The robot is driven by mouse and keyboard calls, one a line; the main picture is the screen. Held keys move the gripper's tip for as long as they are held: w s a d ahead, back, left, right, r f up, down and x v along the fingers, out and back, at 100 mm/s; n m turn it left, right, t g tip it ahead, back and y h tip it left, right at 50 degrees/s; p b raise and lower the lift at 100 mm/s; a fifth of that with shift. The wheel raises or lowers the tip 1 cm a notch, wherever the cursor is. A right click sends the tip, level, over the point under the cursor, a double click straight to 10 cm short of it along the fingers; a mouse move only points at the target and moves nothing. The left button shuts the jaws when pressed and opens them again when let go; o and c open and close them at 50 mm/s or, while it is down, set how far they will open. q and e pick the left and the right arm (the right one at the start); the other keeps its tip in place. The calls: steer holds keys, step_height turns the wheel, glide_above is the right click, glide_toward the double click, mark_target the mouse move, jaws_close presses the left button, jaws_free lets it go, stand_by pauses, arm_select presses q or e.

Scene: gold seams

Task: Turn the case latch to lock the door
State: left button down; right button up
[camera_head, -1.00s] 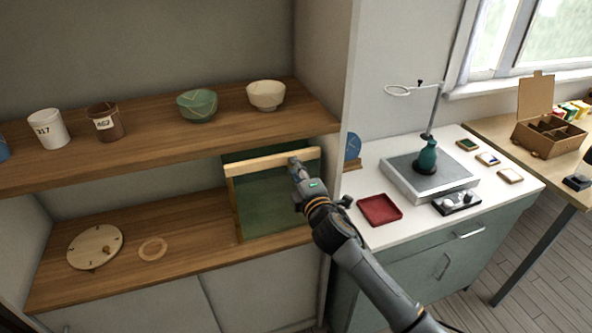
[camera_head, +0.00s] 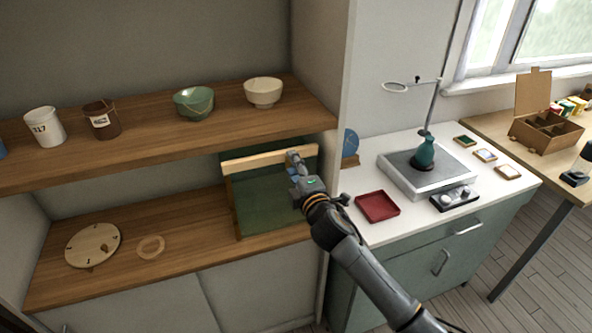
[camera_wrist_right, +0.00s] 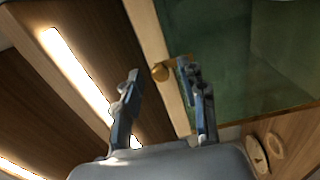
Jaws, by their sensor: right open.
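The display case (camera_head: 262,206), with a dark green panel and pale wooden frame, stands at the right end of the lower shelf. Its small round brass latch (camera_wrist_right: 160,72) sits on the pale frame in the right wrist view. My right gripper (camera_head: 293,156) is at the upper right of the case front in the head view and covers the latch there. In the wrist view its two fingers (camera_wrist_right: 158,70) are open, with the latch between or just beyond their tips. I cannot tell whether they touch it. My left gripper is out of view.
The upper shelf (camera_head: 150,142) with cups and bowls runs just above the case. The cabinet side wall (camera_head: 338,100) stands close to my right arm. A clock face (camera_head: 92,246) and a ring (camera_head: 151,247) lie left on the lower shelf (camera_head: 190,222).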

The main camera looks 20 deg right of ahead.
steer(key=s, duration=1.2)
steer(key=shift+d, duration=0.25)
step_height(320, 180, down, 25)
steer(key=s+d+m+g, duration=0.3)
steer(key=m+g, duration=0.2)
steer(key=g, duration=0.1)
steer(key=s+f+m+g+h, duration=0.1)
steer(key=s+f+m+g, duration=0.1)
steer(key=s+f, duration=0.45)
steer(key=s+f+m+g, duration=0.1)
steer(key=s+f, duration=0.2)
steer(key=f, duration=0.7)
steer(key=s+f+m+g, duration=0.2)
steer(key=s+f, duration=0.4)
steer(key=s, duration=0.5)
steer(key=s+f+m+g, duration=0.3)
steer(key=s+f, duration=0.4)
steer(key=s, duration=0.5)
steer(key=s+f+m+g, duration=0.2)
steer(key=s+f, duration=0.4)
steer(key=s, duration=0.6)
steer(key=shift+f+m+g, duration=0.2)
steer(key=shift+m+g, duration=0.2)
steer(key=shift+g, duration=0.1)
steer(key=shift+a, duration=0.1)
